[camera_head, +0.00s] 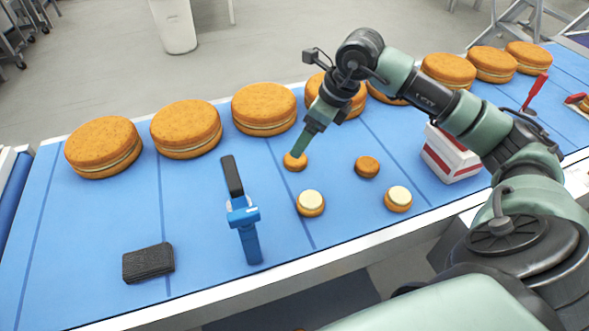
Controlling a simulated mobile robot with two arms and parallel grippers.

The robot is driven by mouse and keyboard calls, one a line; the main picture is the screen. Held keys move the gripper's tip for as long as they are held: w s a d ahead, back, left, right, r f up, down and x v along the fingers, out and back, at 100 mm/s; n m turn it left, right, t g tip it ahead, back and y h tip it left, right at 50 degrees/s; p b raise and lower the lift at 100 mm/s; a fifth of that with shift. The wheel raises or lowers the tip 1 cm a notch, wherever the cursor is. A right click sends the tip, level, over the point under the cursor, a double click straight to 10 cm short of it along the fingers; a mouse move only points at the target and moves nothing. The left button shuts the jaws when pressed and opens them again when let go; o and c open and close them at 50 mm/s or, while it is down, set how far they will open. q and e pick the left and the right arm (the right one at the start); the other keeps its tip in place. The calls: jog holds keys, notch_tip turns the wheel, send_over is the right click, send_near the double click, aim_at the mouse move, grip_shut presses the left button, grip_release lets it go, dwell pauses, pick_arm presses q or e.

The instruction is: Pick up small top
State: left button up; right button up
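One small top (293,163), a small round brown piece, lies on the blue belt just under the fingertips of my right gripper (301,149). The fingertips point down at it and cover part of its far edge. Whether they touch it or are closed around it cannot be told. A second small top (367,167) lies to the right, clear of the gripper. Two small rounds with pale filling on top, a left one (311,203) and a right one (398,198), sit nearer the front edge. My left gripper is not in view.
Several large filled rounds (186,130) line the belt's far side. A blue-and-black handled tool (243,220) and a dark block (148,263) lie to the left. A red-and-white box (450,155) stands right, close to my arm. The belt (90,220) is bare at left.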

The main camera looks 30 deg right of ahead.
aim_at(300, 159)
jog(key=shift+w+a+f, duration=0.1)
jog(key=shift+w+f, duration=0.1)
jog(key=shift+f, duration=0.3)
jog(key=x, duration=0.1)
jog(key=p+x, duration=0.1)
jog(key=x, duration=0.1)
jog(key=p+x, duration=0.1)
jog(key=x, duration=0.1)
jog(key=shift+s+f, duration=0.35)
jog(key=shift+w+f, duration=0.25)
jog(key=shift+f, duration=0.35)
jog(key=c, duration=1)
